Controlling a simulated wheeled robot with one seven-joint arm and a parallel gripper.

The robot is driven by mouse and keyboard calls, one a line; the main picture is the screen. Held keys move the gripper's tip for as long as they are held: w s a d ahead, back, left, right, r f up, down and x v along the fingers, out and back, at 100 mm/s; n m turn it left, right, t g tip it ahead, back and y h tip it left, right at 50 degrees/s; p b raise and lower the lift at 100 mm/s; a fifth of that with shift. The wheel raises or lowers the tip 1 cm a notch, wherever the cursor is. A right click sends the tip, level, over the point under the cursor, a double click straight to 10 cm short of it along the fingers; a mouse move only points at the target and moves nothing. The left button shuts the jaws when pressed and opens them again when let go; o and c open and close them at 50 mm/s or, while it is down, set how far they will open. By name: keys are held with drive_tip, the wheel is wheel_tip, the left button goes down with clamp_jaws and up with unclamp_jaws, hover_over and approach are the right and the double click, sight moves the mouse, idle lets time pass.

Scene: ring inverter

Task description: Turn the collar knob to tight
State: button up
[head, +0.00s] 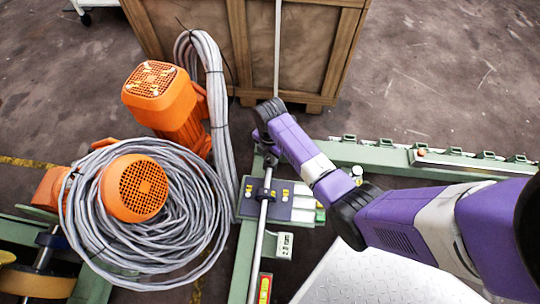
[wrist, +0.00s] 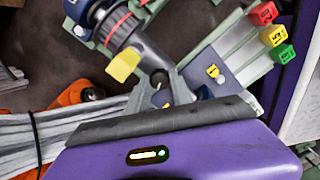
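In the wrist view a dark, ribbed round collar (wrist: 120,28) with a red ring sits at the upper left, with a yellow tab (wrist: 123,65) below it. It looks like the collar knob; I cannot read any tight mark. My gripper (head: 269,110) is at the end of my purple arm, above the green frame and before the wooden crate.
A wooden crate (head: 290,45) stands behind. Orange motors (head: 163,97) and a coil of grey cable (head: 195,235) lie to the left. Green rails (head: 375,156) run right. Red, yellow and green numbered tags (wrist: 274,35) show at the wrist view's upper right.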

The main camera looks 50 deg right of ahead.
clamp_jaws()
drive_tip(key=shift+r+m+p, duration=0.15)
drive_tip(key=shift+m+p, duration=0.25)
drive_tip(key=shift+p, duration=0.05)
drive_tip(key=m+p, duration=0.2)
drive_tip(key=shift+r+m+p, duration=0.1)
drive_tip(key=shift+m+p, duration=0.2)
drive_tip(key=shift+m, duration=0.1)
drive_tip(key=m+p, duration=0.2)
drive_tip(key=m, duration=0.1)
drive_tip(key=m+p, duration=0.2)
drive_tip(key=m, duration=0.3)
drive_tip(key=m+p, duration=0.1)
drive_tip(key=m, duration=0.5)
drive_tip(key=shift+f, duration=0.2)
drive_tip(key=m+p, duration=0.1)
drive_tip(key=m, duration=0.5)
drive_tip(key=shift+m, duration=0.4)
